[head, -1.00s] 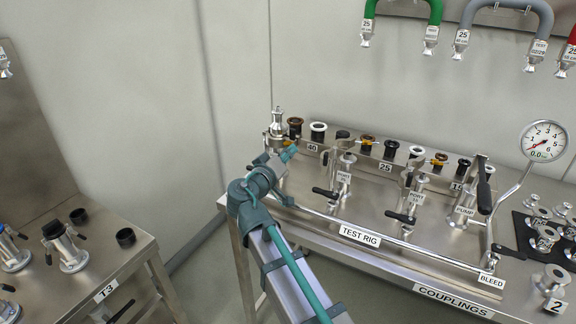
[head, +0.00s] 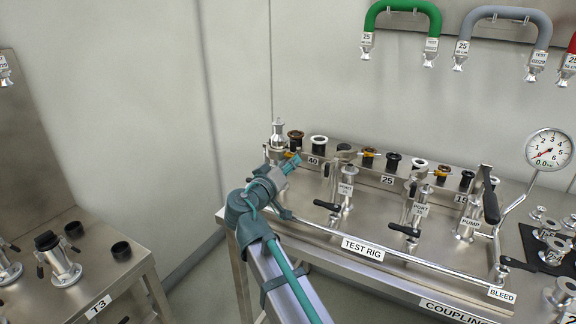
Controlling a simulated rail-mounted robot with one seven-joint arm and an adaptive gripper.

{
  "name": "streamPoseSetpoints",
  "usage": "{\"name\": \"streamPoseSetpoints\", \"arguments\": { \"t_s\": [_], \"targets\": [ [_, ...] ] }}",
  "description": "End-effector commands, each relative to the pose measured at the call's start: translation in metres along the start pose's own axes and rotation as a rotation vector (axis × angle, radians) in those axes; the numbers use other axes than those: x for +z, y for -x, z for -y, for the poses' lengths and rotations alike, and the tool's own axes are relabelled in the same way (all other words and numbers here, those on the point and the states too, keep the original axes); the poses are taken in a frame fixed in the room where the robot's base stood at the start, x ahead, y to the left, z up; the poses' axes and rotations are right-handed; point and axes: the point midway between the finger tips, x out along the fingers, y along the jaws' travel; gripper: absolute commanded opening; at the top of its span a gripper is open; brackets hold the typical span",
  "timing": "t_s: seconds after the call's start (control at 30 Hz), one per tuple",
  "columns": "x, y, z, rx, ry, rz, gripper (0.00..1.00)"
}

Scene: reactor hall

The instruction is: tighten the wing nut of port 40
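A steel port fitting (head: 278,132) stands upright at the left end of the test rig (head: 310,225), with a silver cap-like piece on top. I take it for port 40, but its own label does not show. Its wing nut cannot be made out; my arm hides the lower part of the fitting. My gripper (head: 291,163), with teal fingers, is just right of and in front of this fitting, pointing up and to the right. The gap between its fingers is too small to judge, and I cannot tell whether it touches the fitting.
Black-handled ports (head: 344,192) and (head: 413,212) stand to the right. Behind is a row of dark, white and brown rings, with a 40 label (head: 313,161). A pressure gauge (head: 548,148) is at far right. A rail runs along the rig's front. Bench T3 (head: 98,306) is at left.

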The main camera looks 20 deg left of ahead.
Motion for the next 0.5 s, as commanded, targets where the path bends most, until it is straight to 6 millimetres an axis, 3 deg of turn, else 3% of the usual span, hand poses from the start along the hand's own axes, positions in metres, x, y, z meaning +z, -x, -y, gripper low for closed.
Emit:
{"name": "streamPoseSetpoints", "arguments": {
  "t_s": [0.27,0.5],
  "targets": [
    [0.001,0.013,0.0,-0.001,0.0,-0.001,0.37],
    [0.001,0.056,-0.001,-0.002,0.0,-0.002,0.37]
  ]
}}
